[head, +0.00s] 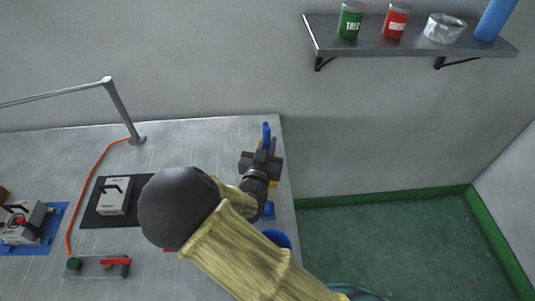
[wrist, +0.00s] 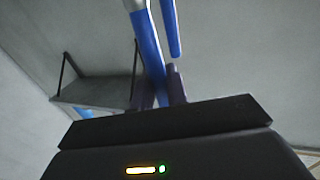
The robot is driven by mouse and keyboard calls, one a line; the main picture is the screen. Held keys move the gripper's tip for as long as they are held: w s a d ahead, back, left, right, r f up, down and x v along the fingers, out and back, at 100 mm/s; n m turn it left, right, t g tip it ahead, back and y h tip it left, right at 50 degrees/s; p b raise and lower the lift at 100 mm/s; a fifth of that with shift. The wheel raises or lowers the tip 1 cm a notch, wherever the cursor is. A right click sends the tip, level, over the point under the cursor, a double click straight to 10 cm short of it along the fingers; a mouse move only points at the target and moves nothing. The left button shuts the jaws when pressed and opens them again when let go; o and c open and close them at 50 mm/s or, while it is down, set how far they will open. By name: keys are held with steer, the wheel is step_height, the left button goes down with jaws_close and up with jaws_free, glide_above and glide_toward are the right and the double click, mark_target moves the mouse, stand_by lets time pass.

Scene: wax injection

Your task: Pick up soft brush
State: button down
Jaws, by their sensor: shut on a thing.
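My gripper (head: 263,152) is over the right back part of the metal table. It is shut on a blue, stick-like piece, which I take for the soft brush (head: 266,131); its end shows past the fingers. In the wrist view, a long blue shaft (wrist: 149,50) with a pale upper end runs down between the dark fingers of my gripper (wrist: 158,92). A second, thinner blue rod (wrist: 172,28) stands just right of it; I cannot tell whether it belongs to the brush. No bristles can be made out.
The metal table (head: 210,135) ends just right of my gripper. A wall shelf (head: 410,45) holds a green can (head: 350,20), a red can (head: 396,20), a tape roll (head: 445,28) and a blue cylinder (head: 495,19). A jointed lamp-like arm (head: 122,110) and grey blocks stand left.

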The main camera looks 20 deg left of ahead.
mark_target(267, 136)
step_height(267, 136, up, 4)
steer(key=shift+r, duration=0.1)
steer(key=shift+r, duration=0.1)
stand_by(0.6)
